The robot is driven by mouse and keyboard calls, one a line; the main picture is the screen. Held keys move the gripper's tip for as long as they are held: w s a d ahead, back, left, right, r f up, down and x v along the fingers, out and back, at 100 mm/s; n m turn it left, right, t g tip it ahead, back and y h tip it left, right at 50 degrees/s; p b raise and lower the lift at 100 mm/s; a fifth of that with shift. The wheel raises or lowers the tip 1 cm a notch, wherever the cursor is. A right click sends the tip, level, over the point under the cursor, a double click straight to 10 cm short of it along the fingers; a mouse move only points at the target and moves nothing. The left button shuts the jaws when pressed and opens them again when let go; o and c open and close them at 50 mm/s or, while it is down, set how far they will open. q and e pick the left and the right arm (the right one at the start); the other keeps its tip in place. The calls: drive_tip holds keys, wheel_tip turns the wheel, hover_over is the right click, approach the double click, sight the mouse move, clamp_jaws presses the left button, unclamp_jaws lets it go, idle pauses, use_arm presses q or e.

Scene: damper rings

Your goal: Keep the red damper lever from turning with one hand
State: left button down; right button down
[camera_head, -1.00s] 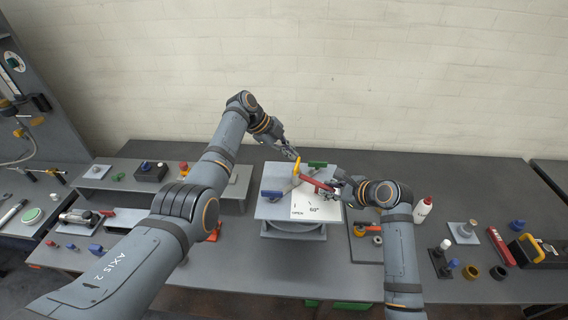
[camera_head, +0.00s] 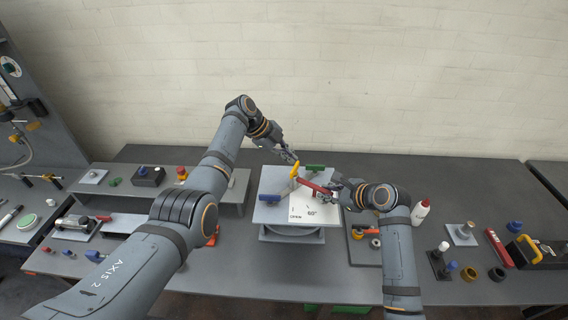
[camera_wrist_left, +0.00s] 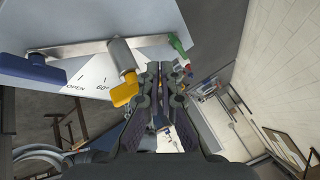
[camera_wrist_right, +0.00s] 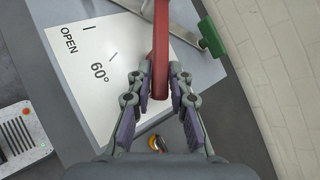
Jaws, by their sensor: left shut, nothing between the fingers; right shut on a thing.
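The red damper lever (camera_head: 315,187) lies above a grey plate with a white dial marked OPEN and 60°. My right gripper (camera_head: 335,190) is shut on the red lever's outer end; the right wrist view shows the lever (camera_wrist_right: 161,40) between the fingers (camera_wrist_right: 160,85). A yellow lever (camera_head: 294,171) stands at the plate's middle, also seen in the left wrist view (camera_wrist_left: 124,90). My left gripper (camera_head: 292,158) is shut and empty just behind and above the yellow lever. In the left wrist view its fingertips (camera_wrist_left: 166,70) are beside the yellow lever, apart from it.
A bar carries a blue handle (camera_head: 270,198) at one end and a green handle (camera_head: 315,168) at the other. A white bottle (camera_head: 420,212) stands right of my right arm. A low shelf (camera_head: 238,186) is at the left. Several small parts lie farther right.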

use_arm(q)
drive_tip(key=shift+s+d, duration=0.3)
drive_tip(key=shift+s, duration=0.35)
drive_tip(key=v, duration=1.2)
drive_tip(key=c, duration=1.9)
unclamp_jaws()
drive_tip(key=shift+w+a+f, duration=0.1)
drive_tip(key=o, duration=0.5)
drive_tip(key=f+n+t, duration=0.1)
drive_tip(key=f+n, duration=0.2)
drive_tip(key=s+f+n+t+h, duration=0.1)
drive_tip(key=f+n+t, duration=0.1)
drive_tip(key=f+n, duration=0.1)
drive_tip(key=shift+s+a+n, duration=0.1)
drive_tip(key=shift+s+n, duration=0.1)
drive_tip(key=shift+n, duration=0.2)
drive_tip(key=shift+c, duration=0.2)
drive_tip(key=n+t+h, duration=0.2)
drive_tip(key=n+t, duration=0.2)
drive_tip(key=n, duration=0.4)
approach(295, 166)
drive_tip(key=x, duration=1)
drive_tip(key=shift+f, duration=0.15)
